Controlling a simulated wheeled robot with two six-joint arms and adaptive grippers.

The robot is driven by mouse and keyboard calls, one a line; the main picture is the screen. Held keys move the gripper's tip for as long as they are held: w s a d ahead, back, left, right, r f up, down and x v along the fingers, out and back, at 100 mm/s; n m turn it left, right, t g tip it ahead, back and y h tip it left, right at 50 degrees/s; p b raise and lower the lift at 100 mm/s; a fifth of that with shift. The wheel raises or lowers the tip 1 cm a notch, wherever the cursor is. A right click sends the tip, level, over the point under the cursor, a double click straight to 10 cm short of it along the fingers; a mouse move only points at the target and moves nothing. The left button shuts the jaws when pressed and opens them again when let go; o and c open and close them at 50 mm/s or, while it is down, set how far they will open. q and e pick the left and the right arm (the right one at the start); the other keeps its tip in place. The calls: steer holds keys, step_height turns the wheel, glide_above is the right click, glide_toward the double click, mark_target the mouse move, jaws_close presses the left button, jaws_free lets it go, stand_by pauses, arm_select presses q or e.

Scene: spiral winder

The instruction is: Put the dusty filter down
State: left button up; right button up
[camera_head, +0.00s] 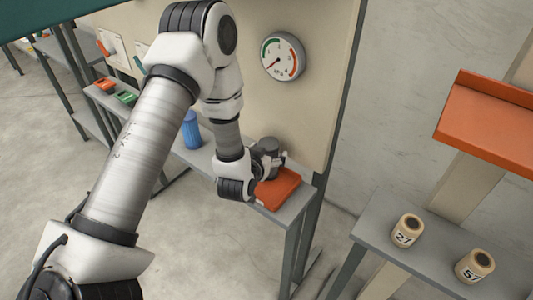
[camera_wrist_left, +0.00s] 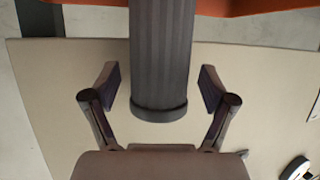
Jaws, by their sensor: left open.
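The dusty filter, a dark grey ribbed cylinder (camera_wrist_left: 161,50), stands between the two fingers of my left gripper (camera_wrist_left: 160,78), with a gap on each side. The gripper is open. In the head view the filter (camera_head: 268,145) shows as a dark upright cylinder over the orange tray (camera_head: 283,190) at the near end of the grey bench. My left gripper (camera_head: 270,159) is beside it there, and partly hides it. Whether the filter's base touches the tray is hidden. My right gripper is not in view.
A blue ribbed cylinder (camera_head: 191,130) stands farther back on the bench. A dial gauge (camera_head: 282,57) is on the panel behind. Two cream canisters (camera_head: 407,231) stand on a grey shelf at right, below an orange ledge (camera_head: 490,120). Red and green items lie at the bench's far end.

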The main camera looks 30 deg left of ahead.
arm_select(q)
steer(key=shift+s, duration=0.15)
steer(key=p+v, duration=0.7)
steer(key=v, duration=0.5)
steer(key=s+d+f+m+g+h, duration=0.1)
steer(key=s+d+f+g, duration=0.2)
steer(key=s+f+g, duration=0.3)
steer(key=s+d+f+g+h, duration=0.1)
steer(key=s+d+f+g, duration=0.2)
steer(key=s+f+g, duration=0.4)
steer(key=s+f, duration=0.4)
steer(key=s, duration=0.3)
steer(key=shift+s+f+m+h, duration=0.15)
steer(key=shift+s+m+h, duration=0.05)
steer(key=shift+m+h, duration=0.2)
